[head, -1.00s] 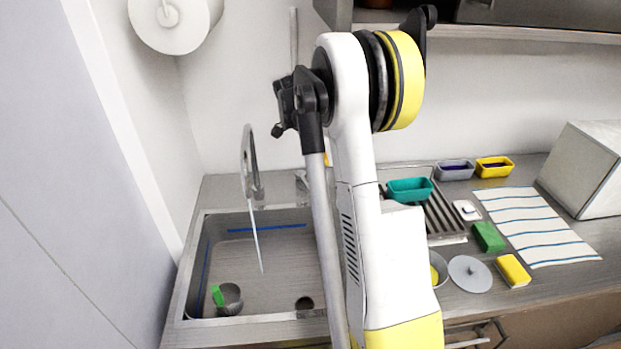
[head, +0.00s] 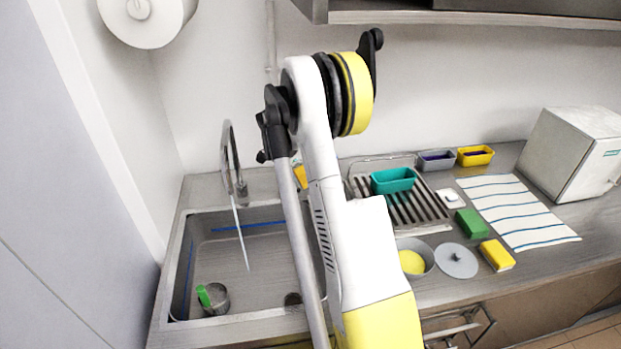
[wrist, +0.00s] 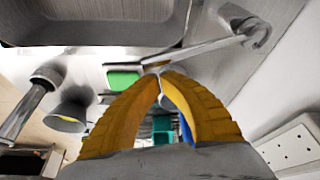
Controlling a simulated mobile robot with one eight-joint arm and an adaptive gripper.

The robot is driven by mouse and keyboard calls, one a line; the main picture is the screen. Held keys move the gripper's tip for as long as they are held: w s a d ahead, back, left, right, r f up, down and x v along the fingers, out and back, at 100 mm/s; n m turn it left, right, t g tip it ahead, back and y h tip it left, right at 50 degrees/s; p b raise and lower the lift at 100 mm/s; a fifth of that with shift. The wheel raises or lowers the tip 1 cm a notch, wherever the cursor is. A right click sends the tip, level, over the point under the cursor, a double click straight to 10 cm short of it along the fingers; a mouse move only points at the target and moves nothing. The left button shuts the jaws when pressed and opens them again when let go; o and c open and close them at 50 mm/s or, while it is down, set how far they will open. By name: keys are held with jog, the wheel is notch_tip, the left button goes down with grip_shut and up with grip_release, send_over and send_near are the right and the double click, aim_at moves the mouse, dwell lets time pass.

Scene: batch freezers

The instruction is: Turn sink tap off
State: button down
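The sink tap is a tall grey gooseneck (head: 229,160) behind the sink at left in the head view. A thin pale stream of water (head: 240,235) runs from its spout into the sink (head: 175,262). In the wrist view a grey metal bar with a hooked end (wrist: 225,42), apparently the tap, lies just beyond my fingertips. My gripper (wrist: 160,76) has curved orange fingers whose tips meet; I see nothing clearly held between them. Whether they touch the metal is unclear. In the head view only an orange bit of it shows beside my arm, right of the tap.
A cup with a green item (head: 218,299) stands in the sink. Right of my arm are a drying rack (head: 428,209) with a teal container (head: 393,180), a bowl (head: 427,262), sponges and a striped cloth (head: 520,215). A wall closes the left side.

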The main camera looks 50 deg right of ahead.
aim_at(296, 187)
jog(key=shift+w+a, duration=0.1)
jog(key=shift+a, duration=0.05)
jog(key=a, duration=0.1)
jog(key=w+a+b, duration=0.1)
jog(key=a, duration=0.1)
dwell(0.5)
jog(key=shift+d, duration=0.1)
notch_tip(296, 187, up, 10)
jog(key=p, duration=0.1)
jog(key=shift+d+p, duration=0.15)
jog(key=shift+p, duration=0.25)
